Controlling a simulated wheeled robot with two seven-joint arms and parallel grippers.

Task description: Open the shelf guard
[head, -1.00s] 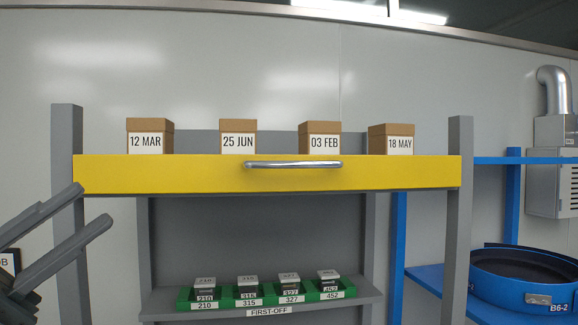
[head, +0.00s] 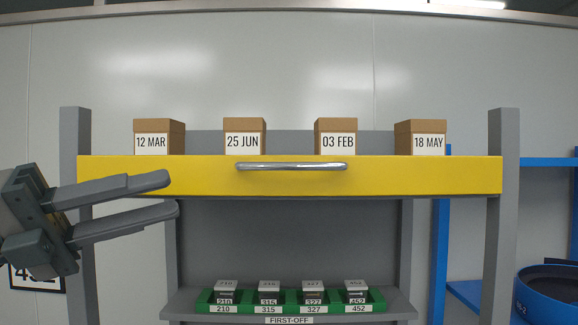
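The shelf guard (head: 400,176) is a yellow bar across the front of the upper shelf, between two grey posts. A silver bar handle (head: 291,166) is fixed at its middle. The guard stands upright in front of the boxes and hides their lower parts. My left gripper (head: 175,195) is at the left, in front of the guard's left end. Its two fingers are apart with nothing between them, pointing right, well short of the handle. My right gripper is not in view.
Several brown dated boxes (head: 336,140) stand on the upper shelf. Below, green bins (head: 340,301) with small labelled items sit on the lower shelf (head: 395,308). A blue rack (head: 465,290) with a round blue container (head: 548,290) stands at the right. The space before the handle is clear.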

